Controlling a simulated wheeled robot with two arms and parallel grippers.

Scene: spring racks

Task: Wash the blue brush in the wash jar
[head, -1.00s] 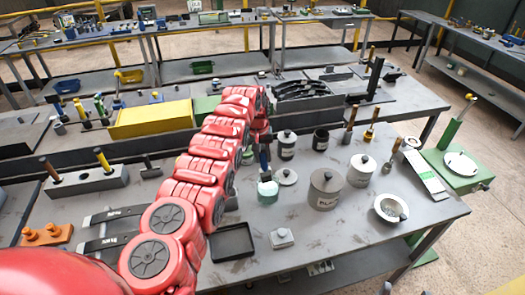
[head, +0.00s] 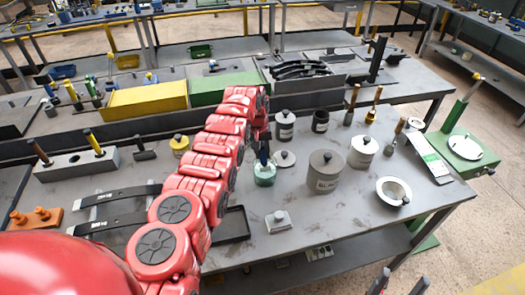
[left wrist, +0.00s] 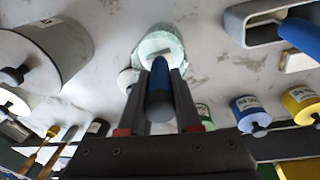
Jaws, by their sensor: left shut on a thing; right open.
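My left gripper (head: 262,140) is shut on the blue brush (head: 264,152), held roughly upright with its lower end at the mouth of the wash jar (head: 265,175). The jar is pale, greenish glass. In the left wrist view, the blue brush (left wrist: 158,92) stands between the fingers and points down to the round jar (left wrist: 160,42). The bristles are hard to make out, and I cannot tell how deep they reach. My right gripper (head: 400,284) shows only as dark fingertips at the lower edge; it is open and apart from the table things.
A loose lid (head: 285,159) lies just behind the jar. A dark tray (head: 233,226) and a small pale block (head: 279,221) lie in front.

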